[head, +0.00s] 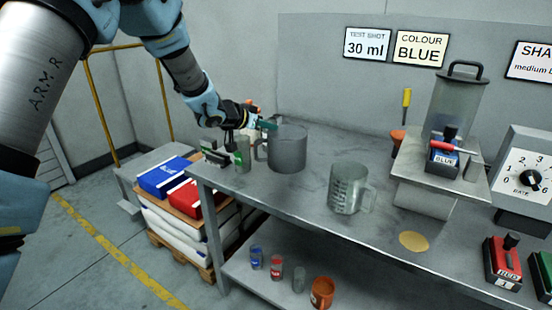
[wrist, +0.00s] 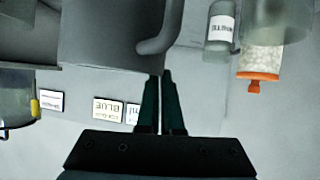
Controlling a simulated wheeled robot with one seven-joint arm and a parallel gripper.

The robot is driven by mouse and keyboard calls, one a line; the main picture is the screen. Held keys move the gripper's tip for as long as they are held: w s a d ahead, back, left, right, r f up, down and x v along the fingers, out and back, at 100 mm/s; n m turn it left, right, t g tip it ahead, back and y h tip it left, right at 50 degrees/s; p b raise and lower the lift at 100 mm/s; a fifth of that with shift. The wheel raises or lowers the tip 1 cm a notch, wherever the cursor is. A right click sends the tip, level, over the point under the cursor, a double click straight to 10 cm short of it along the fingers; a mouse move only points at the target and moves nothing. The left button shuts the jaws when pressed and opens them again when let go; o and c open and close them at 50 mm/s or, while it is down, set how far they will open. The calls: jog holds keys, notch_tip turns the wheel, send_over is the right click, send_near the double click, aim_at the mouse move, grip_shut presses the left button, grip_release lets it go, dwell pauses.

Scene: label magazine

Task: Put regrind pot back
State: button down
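The large grey pot with a side handle, which I take for the regrind pot (head: 288,150), stands upright at the left end of the metal bench; no label on it is readable. It fills the upper left of the wrist view (wrist: 105,35), its handle to the right. My gripper (head: 268,124) is at its left rim, above the handle. In the wrist view my fingers (wrist: 160,74) are nearly together with the pot's wall edge between them. The inner fingertip is hidden behind the rim. I cannot tell whether the pot's base touches the bench.
A clear measuring jug (head: 348,190) stands right of the pot. Small containers (head: 242,152) stand left of it. A hopper machine (head: 455,110) and a dial box (head: 522,180) are further right. Several cups, one orange (head: 322,292), sit on the lower shelf. Bench between pot and jug is clear.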

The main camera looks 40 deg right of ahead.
aim_at(269, 146)
jog(key=shift+f+p, duration=0.4)
jog(key=shift+f, duration=2.7)
jog(key=c, duration=1.5)
grip_release()
jog(key=shift+f, duration=0.2)
jog(key=shift+c, duration=0.2)
jog(key=o, duration=0.5)
jog(key=shift+c, duration=0.2)
jog(key=shift+r, duration=0.1)
jog(key=b+v, duration=0.2)
jog(key=v, duration=1)
jog(key=shift+r, duration=0.1)
